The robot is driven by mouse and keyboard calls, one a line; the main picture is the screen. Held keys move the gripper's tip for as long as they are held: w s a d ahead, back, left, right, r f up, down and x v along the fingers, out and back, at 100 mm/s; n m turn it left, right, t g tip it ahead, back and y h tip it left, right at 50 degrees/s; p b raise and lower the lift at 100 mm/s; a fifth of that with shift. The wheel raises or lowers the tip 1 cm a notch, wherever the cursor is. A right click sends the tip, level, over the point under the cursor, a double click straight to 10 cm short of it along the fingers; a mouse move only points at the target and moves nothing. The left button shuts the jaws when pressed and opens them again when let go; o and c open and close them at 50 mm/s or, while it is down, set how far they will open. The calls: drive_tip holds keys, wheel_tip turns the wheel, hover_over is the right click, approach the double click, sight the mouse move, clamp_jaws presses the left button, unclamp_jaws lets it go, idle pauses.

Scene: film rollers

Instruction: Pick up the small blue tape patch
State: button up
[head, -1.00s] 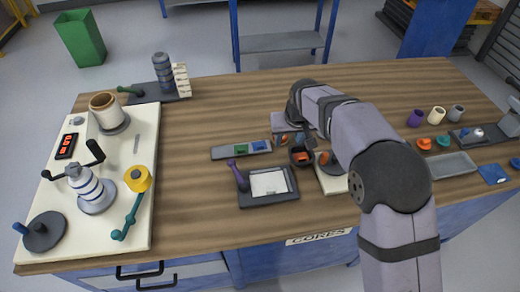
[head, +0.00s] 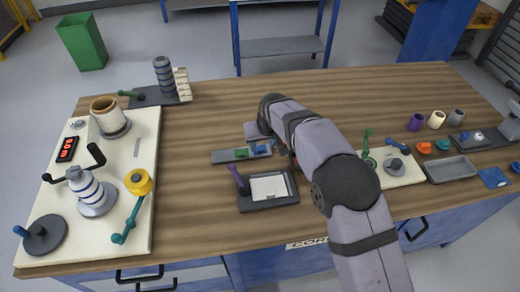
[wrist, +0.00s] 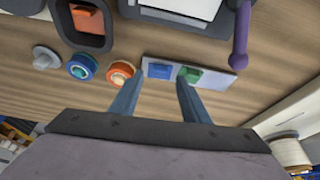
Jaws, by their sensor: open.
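The small blue tape patch (wrist: 159,71) lies on a narrow grey strip tray (wrist: 226,83) in the wrist view, beside a green patch (wrist: 192,76). In the head view the blue patch (head: 260,149) shows at the right part of the tray (head: 222,156), near my arm. My gripper (wrist: 160,82) is open and empty. In the wrist view its fingers appear on either side of the blue patch, the right one overlapping the green patch. Their height above the tray is hard to tell.
A dark tray with a white sheet (head: 268,187) and a purple handle (head: 238,180) sits close by. A dark cup with an orange piece (wrist: 84,15) and several round parts (wrist: 82,67) lie left of the strip tray in the wrist view.

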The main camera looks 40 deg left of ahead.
sight(261, 150)
drive_tip(key=shift+p+x, duration=1.05)
drive_tip(key=shift+x, duration=1.4)
drive_tip(key=c, duration=0.9)
